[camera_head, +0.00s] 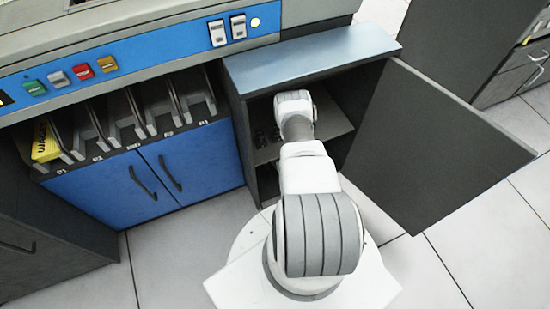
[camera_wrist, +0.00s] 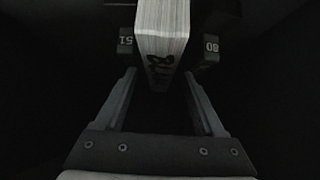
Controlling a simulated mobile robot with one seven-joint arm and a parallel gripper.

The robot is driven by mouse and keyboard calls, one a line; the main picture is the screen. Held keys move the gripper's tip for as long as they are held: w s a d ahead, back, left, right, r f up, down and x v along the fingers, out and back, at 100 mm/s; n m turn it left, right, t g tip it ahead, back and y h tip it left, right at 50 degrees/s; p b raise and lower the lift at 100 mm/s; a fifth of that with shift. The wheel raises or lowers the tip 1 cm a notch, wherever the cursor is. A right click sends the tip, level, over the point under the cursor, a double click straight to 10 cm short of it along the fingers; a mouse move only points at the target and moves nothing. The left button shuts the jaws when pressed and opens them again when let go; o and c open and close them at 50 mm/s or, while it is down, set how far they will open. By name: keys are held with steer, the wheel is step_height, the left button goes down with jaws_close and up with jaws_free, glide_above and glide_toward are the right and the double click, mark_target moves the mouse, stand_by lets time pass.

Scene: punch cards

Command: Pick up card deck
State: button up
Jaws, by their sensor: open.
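In the wrist view a pale card deck (camera_wrist: 162,35) with a dark mark on its near end stands inside the dark cabinet. My gripper (camera_wrist: 161,80) is open, with one finger on each side of the deck's near end. The fingertips look close to the deck, but I cannot tell whether they touch it. In the head view my arm reaches into the open cabinet (camera_head: 300,60). The gripper and the deck are hidden there behind the arm and the cabinet top.
The cabinet's dark door (camera_head: 430,145) stands open to the right. A shelf (camera_head: 335,118) shows inside. To the left is a blue machine (camera_head: 190,165) with card slots, one holding a yellow item (camera_head: 45,142).

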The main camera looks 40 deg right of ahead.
jaws_close()
stand_by(0.3)
steer(key=shift+w+r, duration=0.1)
steer(key=shift+r, duration=0.25)
stand_by(0.6)
